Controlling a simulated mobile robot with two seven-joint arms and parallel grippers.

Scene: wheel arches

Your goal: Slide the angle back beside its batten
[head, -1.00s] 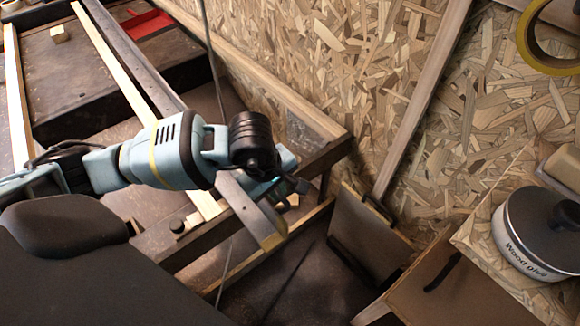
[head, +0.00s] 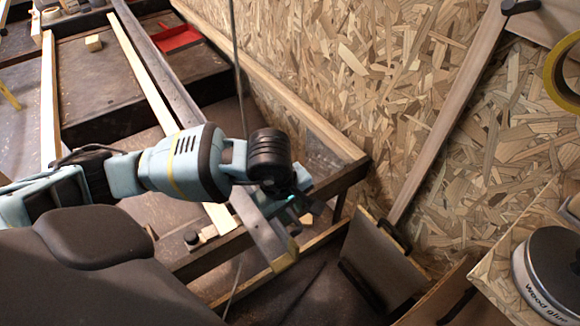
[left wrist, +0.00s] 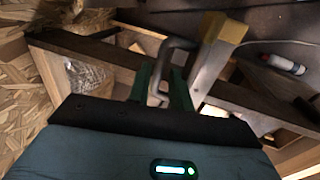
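The angle (head: 184,100) is a long grey metal bar running from the top left down to a yellow-marked end (head: 288,254). The batten (head: 146,82) is a pale wooden strip to its left, with a dark gap between them. My left gripper (head: 302,204) is over the near part of the angle, close to the marked end. In the left wrist view my green fingertips (left wrist: 162,70) stand apart with a grey loop-shaped handle (left wrist: 180,43) between them; their contact is unclear. The angle (left wrist: 213,62) passes just right of them there. My right gripper is out of view.
A dark wooden frame (head: 330,183) lies by the chipboard wall (head: 340,60). A wood glue tin (head: 550,270) and yellow tape roll (head: 562,75) are at right. A red tray (head: 179,39) and small wood block (head: 94,43) are at the back. A white bottle (left wrist: 285,65) lies near the angle.

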